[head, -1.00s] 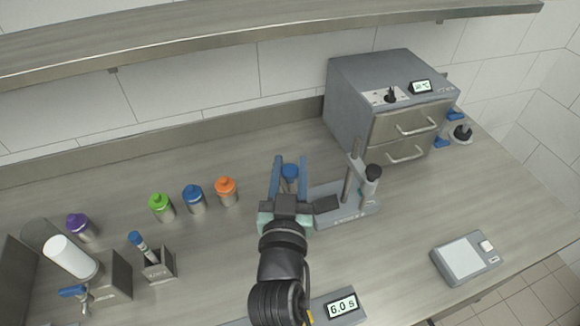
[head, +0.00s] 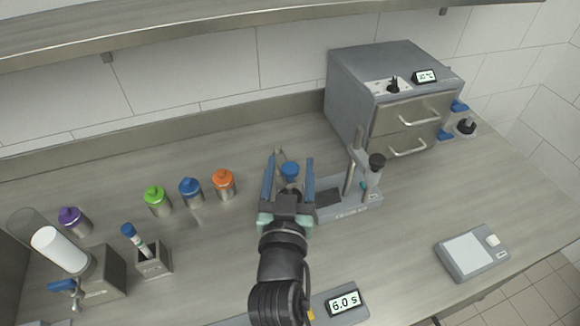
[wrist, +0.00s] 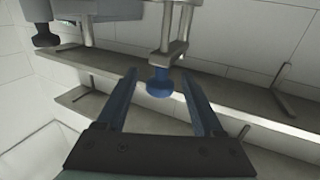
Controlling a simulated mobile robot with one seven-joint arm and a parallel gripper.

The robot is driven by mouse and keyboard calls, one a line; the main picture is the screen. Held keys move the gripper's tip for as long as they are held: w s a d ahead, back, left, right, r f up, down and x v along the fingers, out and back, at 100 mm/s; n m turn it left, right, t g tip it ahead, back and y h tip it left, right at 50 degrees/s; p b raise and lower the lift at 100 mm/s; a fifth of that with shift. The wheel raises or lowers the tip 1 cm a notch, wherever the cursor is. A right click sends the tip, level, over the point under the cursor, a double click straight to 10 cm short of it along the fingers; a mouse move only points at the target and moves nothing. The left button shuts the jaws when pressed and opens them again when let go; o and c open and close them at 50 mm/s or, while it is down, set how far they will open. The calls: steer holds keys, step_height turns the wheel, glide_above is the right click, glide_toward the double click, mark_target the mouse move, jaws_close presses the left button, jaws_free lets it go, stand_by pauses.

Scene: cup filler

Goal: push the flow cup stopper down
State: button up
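A blue knob (head: 290,169), which looks like the flow cup stopper, shows between the fingers of my gripper (head: 288,170) in the head view. In the wrist view the blue knob (wrist: 159,83) sits at the end of a metal bracket and rod, between the two finger tips (wrist: 162,88). My gripper is open, with a visible gap between the knob and each finger. The flow cup itself is mostly hidden behind my gripper in the head view. I cannot tell how far down the stopper sits.
A grey stand (head: 350,208) with a black-topped tube (head: 375,172) is just right of my gripper. A grey drawer cabinet (head: 360,95) stands behind it. Orange (head: 224,184), blue (head: 191,191) and green (head: 157,200) capped containers stand to the left. A scale (head: 474,255) lies at right.

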steer(key=shift+r, duration=0.1)
steer(key=s+a+b, duration=0.1)
steer(key=s+b, duration=0.3)
steer(key=s, duration=0.9)
stand_by(0.4)
